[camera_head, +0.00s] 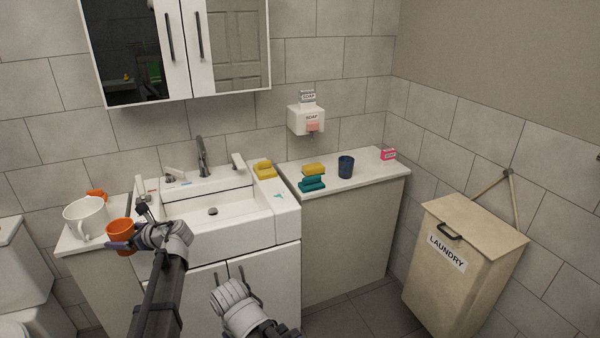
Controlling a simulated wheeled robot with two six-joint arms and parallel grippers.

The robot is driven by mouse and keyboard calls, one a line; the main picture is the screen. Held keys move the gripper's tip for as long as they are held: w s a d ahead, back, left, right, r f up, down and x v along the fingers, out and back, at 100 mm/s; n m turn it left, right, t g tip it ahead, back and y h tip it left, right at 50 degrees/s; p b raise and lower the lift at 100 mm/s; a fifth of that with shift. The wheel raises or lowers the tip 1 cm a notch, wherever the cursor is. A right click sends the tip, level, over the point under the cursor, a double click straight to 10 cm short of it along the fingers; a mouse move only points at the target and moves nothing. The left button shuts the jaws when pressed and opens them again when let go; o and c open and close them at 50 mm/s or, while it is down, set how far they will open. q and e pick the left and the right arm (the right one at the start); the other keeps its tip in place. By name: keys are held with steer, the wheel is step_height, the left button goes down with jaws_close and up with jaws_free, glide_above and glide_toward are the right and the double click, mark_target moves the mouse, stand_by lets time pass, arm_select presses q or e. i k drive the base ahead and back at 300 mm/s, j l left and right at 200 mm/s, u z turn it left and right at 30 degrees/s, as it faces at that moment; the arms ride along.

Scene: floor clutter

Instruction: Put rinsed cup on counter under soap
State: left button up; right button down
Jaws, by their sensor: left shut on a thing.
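An orange cup (121,232) is held in my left gripper (130,229) above the left side of the vanity, left of the sink basin (215,218). The gripper is shut on it and hides part of its right side. A dark blue cup (345,167) stands upright on the right counter (375,174). The wall soap dispenser (306,119), labelled SOAP, hangs above the back left of that counter. My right gripper (230,273) is low in front of the cabinet doors, its two fingers apart with nothing between them.
A laundry hamper (462,260) stands right. The counter's front right is clear.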

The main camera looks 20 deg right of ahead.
mark_target(370, 171)
steer(key=z, duration=1.65)
steer(key=i+j, duration=0.15)
steer(key=i, duration=0.45)
steer(key=i+j, duration=0.2)
steer(key=i, duration=0.4)
steer(key=i+j, duration=0.15)
steer(key=i, duration=0.45)
